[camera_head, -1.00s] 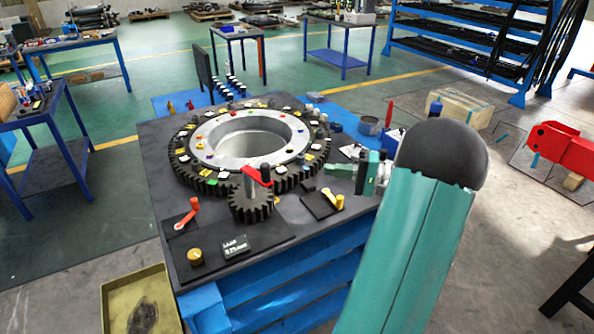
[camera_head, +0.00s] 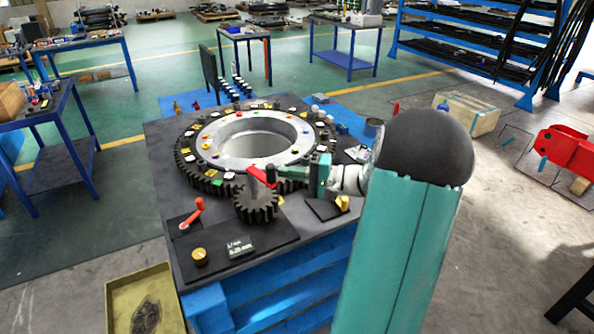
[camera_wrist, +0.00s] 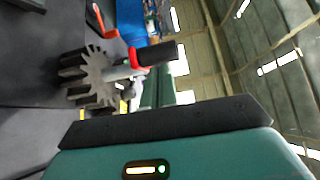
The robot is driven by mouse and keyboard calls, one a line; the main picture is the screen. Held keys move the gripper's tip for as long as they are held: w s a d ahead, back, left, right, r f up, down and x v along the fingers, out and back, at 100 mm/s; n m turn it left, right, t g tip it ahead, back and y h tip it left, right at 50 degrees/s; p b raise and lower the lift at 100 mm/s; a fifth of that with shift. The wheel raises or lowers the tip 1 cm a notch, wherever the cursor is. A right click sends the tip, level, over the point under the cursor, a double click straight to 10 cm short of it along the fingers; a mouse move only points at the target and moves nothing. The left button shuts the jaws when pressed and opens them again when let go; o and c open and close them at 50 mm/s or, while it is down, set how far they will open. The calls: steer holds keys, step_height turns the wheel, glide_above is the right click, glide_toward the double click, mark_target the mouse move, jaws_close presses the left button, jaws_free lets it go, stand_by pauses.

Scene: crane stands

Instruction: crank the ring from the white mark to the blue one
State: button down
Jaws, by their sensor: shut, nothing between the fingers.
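The large dark toothed ring (camera_head: 205,180) lies flat on the bench around a pale metal hub. Small coloured and white pieces sit on it; I cannot tell which are the white and blue marks. A small dark pinion (camera_head: 256,207) meshes at its front edge. The red crank arm (camera_head: 262,178) with its black handle sits on top of the pinion; they also show in the wrist view, the pinion (camera_wrist: 92,78) and the black handle (camera_wrist: 158,53). My gripper (camera_head: 290,173) is shut and empty, just right of the handle; whether it touches is unclear.
A yellow-ended block (camera_head: 342,204) lies on a dark plate at right. A yellow tray (camera_head: 145,302) stands at front left.

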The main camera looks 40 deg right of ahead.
steer(key=a, duration=0.1)
steer(key=a+m+h, duration=0.1)
steer(key=a+t+h, duration=0.1)
steer(key=shift+s+a, duration=0.2)
steer(key=shift+s, duration=0.1)
steer(key=shift+d+m, duration=0.1)
steer(key=shift+m, duration=0.2)
steer(key=shift+d, duration=0.15)
steer(key=shift+s+d, duration=0.15)
steer(key=shift+d, duration=0.1)
glide_toward(273, 177)
steer(key=v, duration=0.5)
steer(key=shift+d+f, duration=0.15)
steer(key=shift+d, duration=0.25)
